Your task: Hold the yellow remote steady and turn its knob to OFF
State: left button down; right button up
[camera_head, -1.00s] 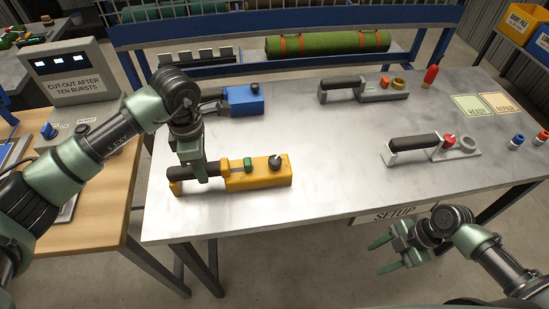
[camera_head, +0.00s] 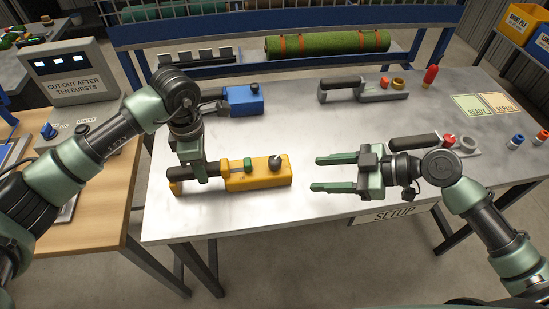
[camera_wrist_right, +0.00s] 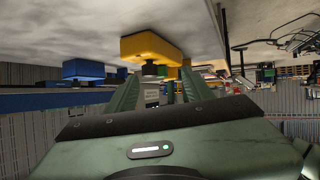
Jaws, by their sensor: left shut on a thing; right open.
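The yellow remote (camera_head: 258,178) lies on the metal table at its left front. It has a dark handle at its left, a green button (camera_head: 248,164) and a dark knob (camera_head: 275,163) near its right end. My left gripper (camera_head: 204,178) is shut on the remote's handle from above. My right gripper (camera_head: 315,173) is open and empty, to the right of the remote and apart from it, fingers pointing left. In the right wrist view the remote (camera_wrist_right: 150,46) appears upside down ahead, with the knob (camera_wrist_right: 149,69) between the fingers in the picture. The knob's setting is too small to read.
A blue remote (camera_head: 243,101) lies behind the yellow one. Grey tools (camera_head: 375,92) lie at the back and right, one partly hidden by my right arm. READY (camera_head: 475,107) and REPAIR cards lie at the right. The table front centre (camera_head: 300,205) is clear.

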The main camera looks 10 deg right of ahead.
aim_at(277, 160)
jog(key=w+a+f, duration=0.1)
jog(key=w+a, duration=0.1)
jog(key=a, duration=0.1)
jog(key=w+a+m, duration=0.1)
jog(key=w+a, duration=0.2)
jog(key=w+a+f+m+t, duration=0.1)
jog(key=w+a, duration=0.1)
jog(key=a, duration=0.2)
jog(key=shift+w+a+f+y, duration=0.1)
jog(key=shift+w+f+y, duration=0.2)
grip_shut()
